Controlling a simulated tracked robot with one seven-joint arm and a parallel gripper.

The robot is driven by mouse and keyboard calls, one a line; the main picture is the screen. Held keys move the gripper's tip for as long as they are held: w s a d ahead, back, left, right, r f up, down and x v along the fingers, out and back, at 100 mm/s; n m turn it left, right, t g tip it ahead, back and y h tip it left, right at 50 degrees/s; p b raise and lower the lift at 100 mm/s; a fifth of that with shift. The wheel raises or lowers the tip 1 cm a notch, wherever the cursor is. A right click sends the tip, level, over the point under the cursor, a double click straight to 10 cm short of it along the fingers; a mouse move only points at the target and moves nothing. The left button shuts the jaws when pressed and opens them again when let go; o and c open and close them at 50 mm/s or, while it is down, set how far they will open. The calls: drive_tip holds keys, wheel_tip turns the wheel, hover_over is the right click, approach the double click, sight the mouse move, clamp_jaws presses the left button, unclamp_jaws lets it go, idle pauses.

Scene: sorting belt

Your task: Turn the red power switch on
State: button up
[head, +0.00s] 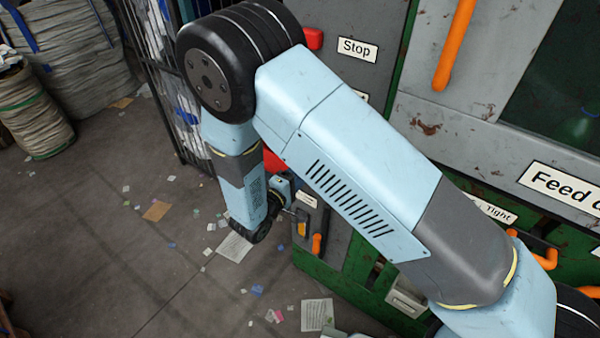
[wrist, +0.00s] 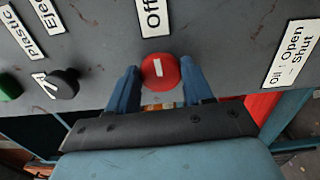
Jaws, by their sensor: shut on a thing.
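The red power switch (wrist: 160,71) is a round red knob on a grey panel, in the wrist view. Its white mark stands upright in the picture, toward the label "Off" (wrist: 153,17) above it. My gripper (wrist: 161,84) is shut on the knob, with one blue finger on each side of it. In the head view my arm hides the knob and the fingertips.
A black selector knob (wrist: 61,83) and a green button (wrist: 8,86) sit left of the switch. An "Oil Open - Shut" label (wrist: 291,52) is on the right. In the head view, a "Stop" label (head: 357,49) and an orange handle (head: 455,45) are on the machine.

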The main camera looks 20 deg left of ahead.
drive_tip(key=shift+s+f+m, duration=0.15)
drive_tip(key=shift+f+m, duration=0.1)
drive_tip(key=shift+m, duration=0.05)
idle(0.4)
drive_tip(key=o, duration=1)
drive_tip(key=shift+r, duration=0.15)
drive_tip(key=v, duration=1.3)
drive_tip(key=shift+s+a, duration=0.15)
drive_tip(key=shift+s, duration=0.15)
